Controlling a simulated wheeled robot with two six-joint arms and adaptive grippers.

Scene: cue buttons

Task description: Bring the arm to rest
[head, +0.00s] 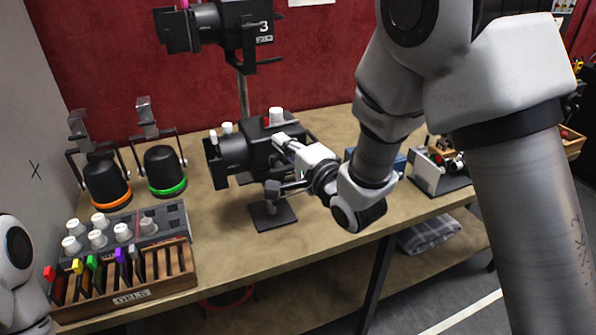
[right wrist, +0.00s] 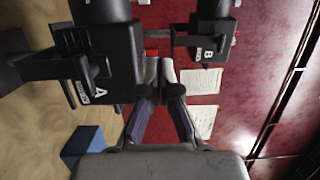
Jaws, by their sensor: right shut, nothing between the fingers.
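My right gripper (head: 280,142) reaches in from the right in the head view, its fingers pointing left at the lower black stage lamp (head: 236,153) on the table. In the right wrist view its fingertips (right wrist: 159,72) are together with nothing between them. They are close to the lamp marked A (right wrist: 103,65); I cannot tell whether they touch it. A small red part (right wrist: 151,52) shows just beyond the tips. My left arm shows only as a white joint at the left edge of the head view; its gripper is out of view.
An upper lamp (head: 214,25) is on a pole behind. Orange-ringed (head: 106,181) and green-ringed (head: 164,171) black lamps stand at left. A grey tray (head: 173,222) with white knobs and a wooden GELS box (head: 130,296) are in front. A metal-sided box (head: 428,174) stands at right.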

